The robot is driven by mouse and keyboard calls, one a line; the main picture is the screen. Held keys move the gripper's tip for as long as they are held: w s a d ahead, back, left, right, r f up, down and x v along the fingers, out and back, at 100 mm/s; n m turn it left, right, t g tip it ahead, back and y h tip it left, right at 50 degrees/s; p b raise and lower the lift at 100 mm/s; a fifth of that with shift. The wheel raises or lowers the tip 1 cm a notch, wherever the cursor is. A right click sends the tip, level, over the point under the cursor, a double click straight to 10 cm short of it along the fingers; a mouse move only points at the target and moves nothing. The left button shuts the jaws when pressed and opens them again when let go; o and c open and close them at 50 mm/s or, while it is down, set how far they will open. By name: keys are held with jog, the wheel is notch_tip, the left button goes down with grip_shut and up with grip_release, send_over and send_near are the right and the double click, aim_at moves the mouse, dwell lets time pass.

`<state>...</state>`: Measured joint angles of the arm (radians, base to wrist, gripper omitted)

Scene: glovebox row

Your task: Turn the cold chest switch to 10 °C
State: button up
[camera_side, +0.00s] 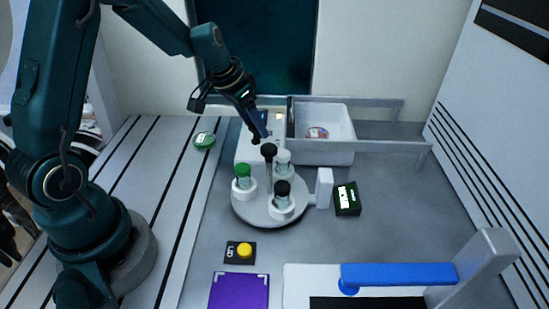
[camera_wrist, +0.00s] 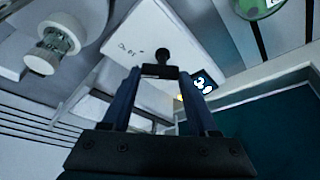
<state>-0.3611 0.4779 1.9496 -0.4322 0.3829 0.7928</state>
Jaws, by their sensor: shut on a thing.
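The cold chest appears to be the white box (camera_side: 247,150) behind the carousel; its pale top (camera_wrist: 130,42), with dark handwriting, fills the middle of the wrist view. A small dark switch with a round knob (camera_wrist: 162,55) stands on it. My gripper (camera_wrist: 160,72) is shut on this switch, its two fingers close together at the tips. In the side view my gripper (camera_side: 262,134) reaches down to the box top, and the arm partly hides the switch. A small dark display (camera_wrist: 204,82) with lit digits sits beside it; I cannot read them surely.
A round carousel (camera_side: 250,212) with several capped vials and a dark post stands just in front. A white bin (camera_side: 345,153) with a dish is to the right, beside a grey rail (camera_side: 385,131). A green-lidded dish (camera_side: 204,140) lies left. A yellow button (camera_side: 244,250) is nearer.

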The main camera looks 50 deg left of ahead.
jog(key=shift+s+m, duration=0.1)
jog(key=shift+m, duration=0.2)
jog(key=o, duration=1.4)
jog(key=shift+v, duration=2.6)
